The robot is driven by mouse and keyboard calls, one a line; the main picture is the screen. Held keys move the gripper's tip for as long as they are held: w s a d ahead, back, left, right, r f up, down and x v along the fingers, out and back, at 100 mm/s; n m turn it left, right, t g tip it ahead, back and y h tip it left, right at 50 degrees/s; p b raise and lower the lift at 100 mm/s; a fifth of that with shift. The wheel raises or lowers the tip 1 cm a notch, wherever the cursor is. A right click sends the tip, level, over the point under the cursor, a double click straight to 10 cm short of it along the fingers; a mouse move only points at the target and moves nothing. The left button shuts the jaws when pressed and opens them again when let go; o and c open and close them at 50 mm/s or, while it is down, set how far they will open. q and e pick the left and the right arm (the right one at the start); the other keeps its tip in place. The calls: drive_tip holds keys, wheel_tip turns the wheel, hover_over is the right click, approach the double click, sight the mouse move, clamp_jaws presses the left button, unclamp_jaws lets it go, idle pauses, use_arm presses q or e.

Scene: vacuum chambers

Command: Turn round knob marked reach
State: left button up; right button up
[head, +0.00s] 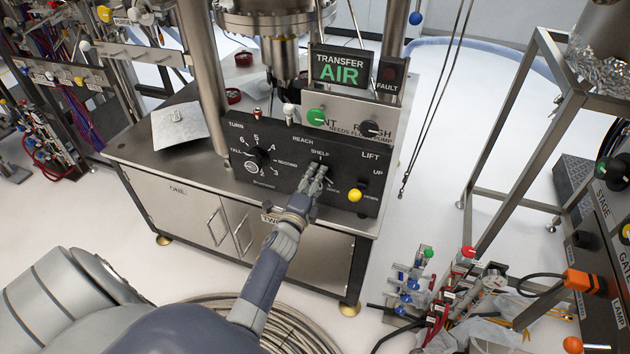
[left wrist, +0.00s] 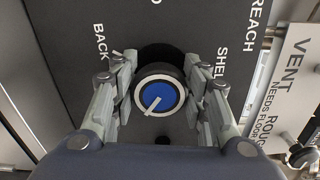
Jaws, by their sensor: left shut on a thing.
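The black control panel (head: 265,150) carries the printed word REACH above SHELF. The round knob below these words shows in the left wrist view (left wrist: 158,97) with a blue face, a pale ring and a short white line, which runs toward the picture's lower left. The words SHELF, REACH and BACK are printed around it. My left gripper (head: 317,173) reaches the panel from below and hides most of the knob in the head view. In the left wrist view its fingers (left wrist: 160,100) sit on both sides of the knob, shut on it. My right gripper is not in view.
Left of my gripper is a numbered TURN dial (head: 259,158). To its right is a yellow LIFT knob (head: 355,195). Above are a green VENT knob (head: 316,116) and a black ROUGH knob (head: 370,129). A screen (head: 340,68) reads TRANSFER AIR.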

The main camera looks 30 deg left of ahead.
use_arm(q)
drive_tip(key=o, duration=1)
drive_tip(key=shift+o, duration=0.2)
drive_tip(key=v, duration=1.2)
drive_tip(key=shift+f, duration=0.1)
